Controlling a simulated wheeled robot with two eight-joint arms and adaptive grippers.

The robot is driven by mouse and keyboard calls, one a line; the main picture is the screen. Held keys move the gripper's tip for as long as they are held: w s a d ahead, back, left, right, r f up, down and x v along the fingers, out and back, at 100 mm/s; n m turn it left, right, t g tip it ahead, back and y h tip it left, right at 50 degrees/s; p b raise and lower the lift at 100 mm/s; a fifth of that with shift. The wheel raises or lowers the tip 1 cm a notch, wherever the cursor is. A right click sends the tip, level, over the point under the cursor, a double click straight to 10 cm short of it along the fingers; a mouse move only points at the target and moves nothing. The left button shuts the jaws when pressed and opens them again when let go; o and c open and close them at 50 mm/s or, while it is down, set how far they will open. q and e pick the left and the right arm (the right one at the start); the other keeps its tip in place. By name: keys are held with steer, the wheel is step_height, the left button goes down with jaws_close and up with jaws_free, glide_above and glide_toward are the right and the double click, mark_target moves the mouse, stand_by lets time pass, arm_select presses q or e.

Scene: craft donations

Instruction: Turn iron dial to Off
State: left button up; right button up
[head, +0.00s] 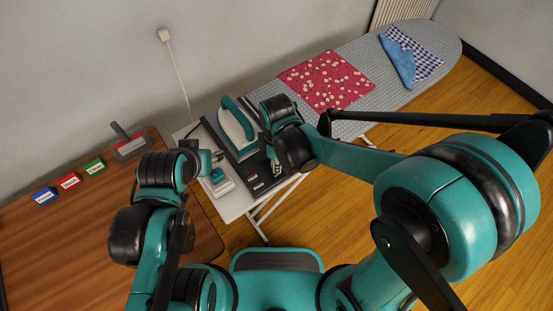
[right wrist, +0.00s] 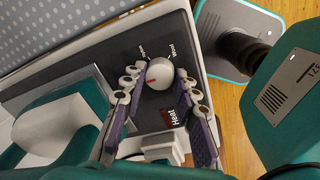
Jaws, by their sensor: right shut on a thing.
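The iron dial (right wrist: 159,74) is a round white knob with a small red mark on its lower left side, set in the dark panel of the iron station (head: 222,142). Printed labels stand around it; I can read "Wool" and "Heat". My right gripper (right wrist: 160,86) is shut on the dial, one finger on each side. In the head view my right gripper (head: 276,166) reaches down at the station's front edge, and the dial cannot be made out there. The teal and white iron (head: 237,122) rests on the station. My left gripper (head: 205,160) hangs left of the station; its fingers are unclear.
The ironing board (head: 360,60) carries a red floral cloth (head: 325,82) and blue cloths (head: 410,58). A small white box (head: 222,188) stands near my left gripper.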

steer(key=o, duration=1.2)
steer(key=shift+c, duration=0.2)
steer(key=shift+r, duration=0.1)
step_height(320, 180, up, 12)
steer(key=shift+s, duration=0.35)
steer(key=s+d+m+t, duration=0.2)
steer(key=d+m+t, duration=0.1)
steer(key=d+m, duration=0.6)
steer(key=s+d+f+m+t, duration=0.1)
steer(key=s+d+m+t, duration=0.1)
steer(key=d+m, duration=0.7)
steer(key=shift+s+m+t+b, duration=0.15)
steer(key=shift+m+t+b, duration=0.25)
steer(key=shift+t, duration=0.4)
